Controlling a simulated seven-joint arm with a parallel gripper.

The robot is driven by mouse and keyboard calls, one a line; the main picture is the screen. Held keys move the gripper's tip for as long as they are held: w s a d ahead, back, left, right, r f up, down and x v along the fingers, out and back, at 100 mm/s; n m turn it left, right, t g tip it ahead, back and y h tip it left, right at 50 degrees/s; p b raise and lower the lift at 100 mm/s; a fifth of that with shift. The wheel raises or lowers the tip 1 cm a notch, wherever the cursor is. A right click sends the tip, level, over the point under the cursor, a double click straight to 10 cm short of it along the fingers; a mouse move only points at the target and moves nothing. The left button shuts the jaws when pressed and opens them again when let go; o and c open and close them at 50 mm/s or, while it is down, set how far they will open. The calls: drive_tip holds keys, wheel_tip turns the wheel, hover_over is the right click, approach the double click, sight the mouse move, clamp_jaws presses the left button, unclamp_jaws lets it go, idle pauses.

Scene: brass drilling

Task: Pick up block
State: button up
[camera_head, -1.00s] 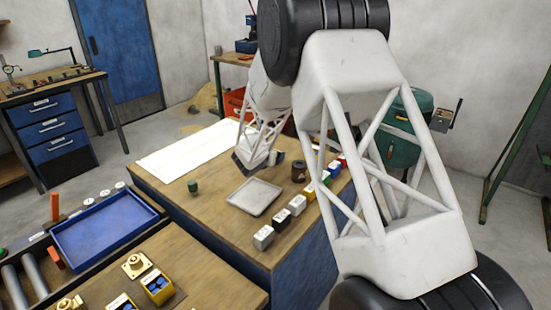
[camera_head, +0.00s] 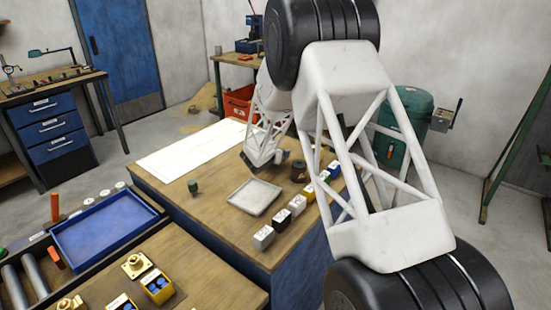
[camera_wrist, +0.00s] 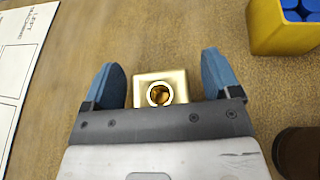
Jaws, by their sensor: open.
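A brass block (camera_wrist: 147,80) with a square top and a round hole shows in the wrist view. It lies on the brown worktop, between the two blue fingers of my gripper (camera_wrist: 161,72). The fingers are open, with a gap visible on each side of the block. I cannot tell how high the fingers are above the worktop. In the head view my gripper (camera_head: 263,163) is low over the wooden bench (camera_head: 215,212), beside the white sheet, and the block is hidden there.
In the wrist view a yellow box (camera_wrist: 283,38) with blue contents is at upper right, and a dark brown round object (camera_wrist: 299,153) at lower right. A printed sheet (camera_wrist: 28,50) lies at left. In the head view a grey tray (camera_head: 254,197) and a row of coloured blocks (camera_head: 297,206) stand nearer.

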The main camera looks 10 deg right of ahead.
drive_tip(key=c, duration=1.4)
drive_tip(key=shift+r, duration=0.2)
drive_tip(key=shift+r, duration=4.85)
